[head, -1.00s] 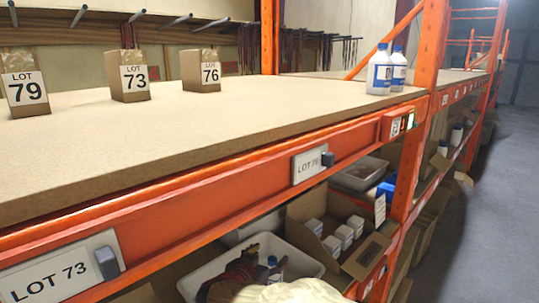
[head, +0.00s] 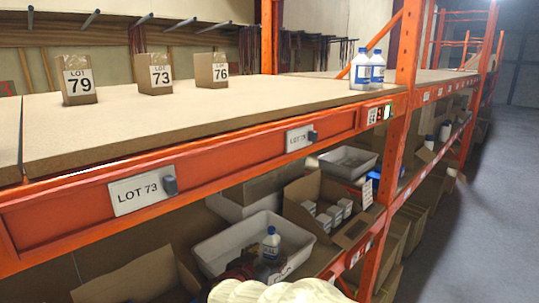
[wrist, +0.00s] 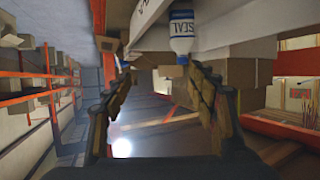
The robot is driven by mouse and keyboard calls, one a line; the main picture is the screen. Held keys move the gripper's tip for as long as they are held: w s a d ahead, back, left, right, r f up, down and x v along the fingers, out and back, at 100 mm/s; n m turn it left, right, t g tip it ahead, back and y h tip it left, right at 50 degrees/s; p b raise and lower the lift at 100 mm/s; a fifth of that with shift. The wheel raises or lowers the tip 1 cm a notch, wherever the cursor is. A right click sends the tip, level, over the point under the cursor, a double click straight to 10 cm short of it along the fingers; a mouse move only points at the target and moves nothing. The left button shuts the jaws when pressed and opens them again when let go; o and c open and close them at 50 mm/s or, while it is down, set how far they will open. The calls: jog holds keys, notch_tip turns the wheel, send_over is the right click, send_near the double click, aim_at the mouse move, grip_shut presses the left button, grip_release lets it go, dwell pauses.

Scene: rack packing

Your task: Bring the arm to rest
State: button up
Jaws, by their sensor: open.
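My gripper (wrist: 158,92) shows in the wrist view with its two brown-padded fingers wide apart and nothing between them. A white bottle with a blue label (wrist: 181,32) shows beyond the fingertips, at the top of that view, apart from them. In the head view a white bottle with a blue cap (head: 270,244) stands in a white tray (head: 210,257) on the lower shelf. A dark brown shape in front of it is probably my gripper, partly hidden by pale rounded parts of my arm at the bottom edge.
Orange rack beams and a post (head: 399,100) stand close. An open cardboard box with white cartons (head: 325,225) is right of the tray. Lot boxes (head: 154,75) and two bottles (head: 368,70) stand on the upper shelf. The aisle floor (head: 460,215) at right is clear.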

jog(key=shift+w+r+n+t+y+b, duration=0.1)
jog(key=shift+w+n+t+y+b, duration=0.25)
jog(key=shift+w+y+b, duration=0.6)
jog(key=shift+r+y+b, duration=0.1)
jog(key=shift+y+b, duration=0.15)
jog(key=shift+b, duration=0.35)
jog(key=s+d+f+n+g+b, duration=0.1)
jog(key=s+d+f+g+b, duration=0.1)
jog(key=s+d+f+b, duration=0.4)
jog(key=s+d+f+n+g+y+b, duration=0.1)
jog(key=s+d+f+g+b, duration=0.2)
jog(key=s, duration=1.4)
jog(key=s+d+f+n+g+y+b, duration=0.1)
jog(key=s+d+f+g+b, duration=0.1)
jog(key=s+d+f+b, duration=0.8)
notch_tip(320, 180, down, 9)
jog(key=s+b, duration=0.1)
jog(key=b, duration=0.4)
jog(key=shift+s+d+n+g, duration=0.25)
jog(key=shift+d+n+g, duration=0.05)
jog(key=shift+n+g, duration=0.05)
